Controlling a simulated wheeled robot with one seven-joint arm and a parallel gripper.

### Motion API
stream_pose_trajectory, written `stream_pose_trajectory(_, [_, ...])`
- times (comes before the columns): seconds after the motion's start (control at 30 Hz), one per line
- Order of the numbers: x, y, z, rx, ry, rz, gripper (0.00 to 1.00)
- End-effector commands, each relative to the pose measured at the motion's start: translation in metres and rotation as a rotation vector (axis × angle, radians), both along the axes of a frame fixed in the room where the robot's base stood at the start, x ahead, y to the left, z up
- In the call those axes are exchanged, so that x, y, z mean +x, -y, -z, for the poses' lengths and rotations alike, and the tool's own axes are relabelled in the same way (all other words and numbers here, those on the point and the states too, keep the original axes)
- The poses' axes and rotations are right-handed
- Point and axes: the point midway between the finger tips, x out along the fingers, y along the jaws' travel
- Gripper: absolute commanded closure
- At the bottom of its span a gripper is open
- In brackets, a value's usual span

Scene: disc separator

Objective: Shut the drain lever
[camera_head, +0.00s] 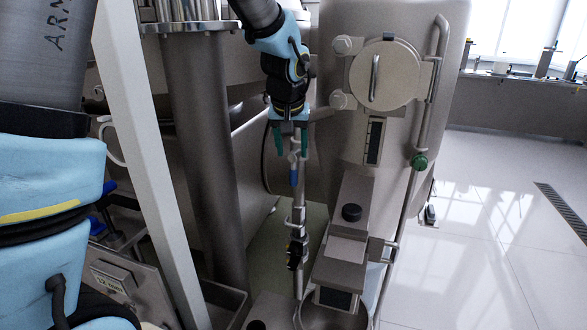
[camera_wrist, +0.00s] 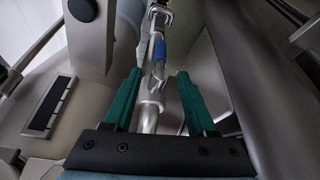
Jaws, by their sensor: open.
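The drain lever, with a blue grip (camera_head: 294,178), lies along a thin vertical metal pipe (camera_head: 299,215). In the wrist view its blue grip (camera_wrist: 159,48) shows just beyond my fingertips, in line with the gap between them. My gripper (camera_head: 291,150), with green fingers, points down at the pipe just above the blue grip. In the wrist view my gripper (camera_wrist: 160,75) is open, with a finger on each side of the pipe and nothing held. Whether a finger touches the pipe cannot be told.
A large steel housing with a round hatch (camera_head: 384,75) stands right of the pipe. A green-knobbed valve (camera_head: 419,161) sits on another pipe farther right. A thick grey column (camera_head: 205,150) stands at left. A metal bowl (camera_head: 330,315) is below. Open floor (camera_head: 490,220) lies at right.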

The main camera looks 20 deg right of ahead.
Motion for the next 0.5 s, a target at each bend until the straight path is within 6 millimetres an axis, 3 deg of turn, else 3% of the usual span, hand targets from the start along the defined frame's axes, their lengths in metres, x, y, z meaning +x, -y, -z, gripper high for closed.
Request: stream_pose_trajectory(0.5, [0.027, 0.016, 0.078, 0.003, -0.002, 0.001, 0.43])
